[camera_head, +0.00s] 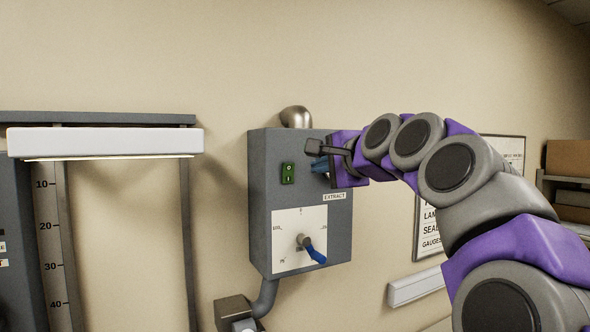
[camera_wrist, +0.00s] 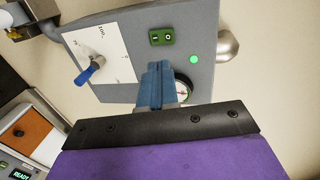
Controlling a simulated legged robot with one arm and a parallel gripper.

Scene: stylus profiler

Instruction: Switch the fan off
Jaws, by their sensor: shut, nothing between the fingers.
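A grey wall box (camera_head: 262,222) labelled EXTRACT carries a green rocker switch (camera_head: 288,173). In the wrist view the switch (camera_wrist: 162,37) shows I and O marks; which side is pressed in is too small to tell. A green light (camera_wrist: 194,59) glows beside it on the box (camera_wrist: 205,25). The box also has a white dial plate (camera_head: 287,222) with a blue-handled knob (camera_head: 315,254). My gripper (camera_head: 319,166) is in front of the box's upper right, to the right of the switch. Its blue fingers (camera_wrist: 158,66) are shut and empty, apart from the switch.
A round gauge (camera_wrist: 183,90) on the box is partly hidden behind my fingers. A metal pipe (camera_head: 296,117) rises from the box top. A white lamp bar (camera_head: 105,142) stands to the left. A wall sign (camera_head: 428,238) and shelf boxes (camera_head: 568,158) are at right.

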